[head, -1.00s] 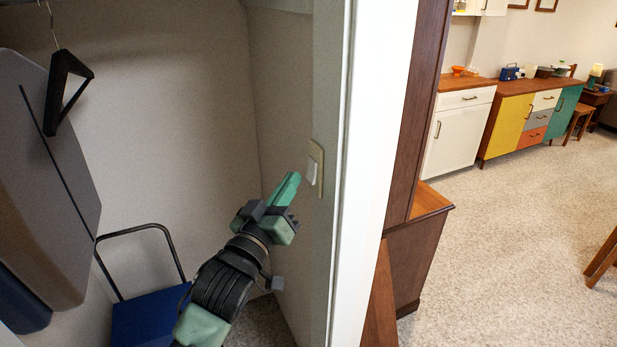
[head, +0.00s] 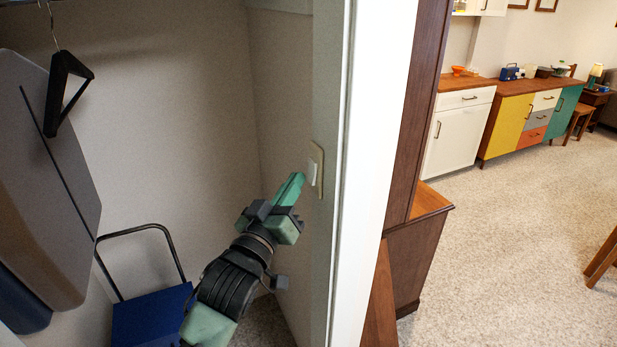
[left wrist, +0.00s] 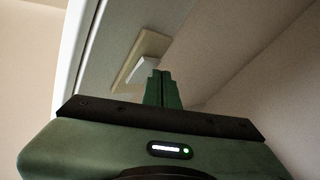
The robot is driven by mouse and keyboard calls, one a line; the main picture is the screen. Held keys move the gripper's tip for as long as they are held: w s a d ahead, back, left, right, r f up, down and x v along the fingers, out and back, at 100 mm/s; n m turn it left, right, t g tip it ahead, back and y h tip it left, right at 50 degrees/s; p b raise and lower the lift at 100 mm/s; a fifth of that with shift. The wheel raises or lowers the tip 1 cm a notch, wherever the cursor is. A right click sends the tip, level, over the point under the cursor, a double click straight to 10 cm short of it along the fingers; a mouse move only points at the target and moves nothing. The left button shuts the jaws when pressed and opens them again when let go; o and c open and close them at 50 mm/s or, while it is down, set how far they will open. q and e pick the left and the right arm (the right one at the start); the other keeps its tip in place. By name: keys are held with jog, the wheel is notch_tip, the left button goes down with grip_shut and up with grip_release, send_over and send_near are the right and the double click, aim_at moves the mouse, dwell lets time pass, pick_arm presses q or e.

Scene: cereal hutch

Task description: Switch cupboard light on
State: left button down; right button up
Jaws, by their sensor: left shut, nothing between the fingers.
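The light switch, a cream plate with a white rocker (head: 313,172), is on the cupboard's right inner wall, beside the door frame. My left gripper (head: 297,178) is shut and empty, with its green fingertips close beside the rocker. In the left wrist view the rocker (left wrist: 141,71) sits on its plate (left wrist: 149,47) just beyond and left of the fingertips (left wrist: 160,76). I cannot tell for certain whether the fingers touch it. My right gripper is not in view.
The white door frame (head: 378,150) stands right of the switch. A blue platform cart (head: 150,316) with a dark handle is on the cupboard floor. A grey board-like item (head: 45,190) and a black hanger (head: 66,90) are at left.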

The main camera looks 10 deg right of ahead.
pick_arm(q)
jog(key=shift+w+d, duration=0.15)
jog(key=shift+d, duration=0.15)
dwell(0.9)
jog(key=shift+s+a+r+p, duration=0.1)
jog(key=shift+s+a+p, duration=0.2)
jog(key=shift+a+p, duration=0.35)
jog(key=shift+a, duration=0.15)
jog(key=a, duration=0.1)
jog(key=s+a+p, duration=0.1)
jog(key=a, duration=0.2)
jog(key=shift+s+a+r+p, duration=0.25)
jog(key=shift+a+p, duration=0.1)
jog(key=shift+p, duration=0.05)
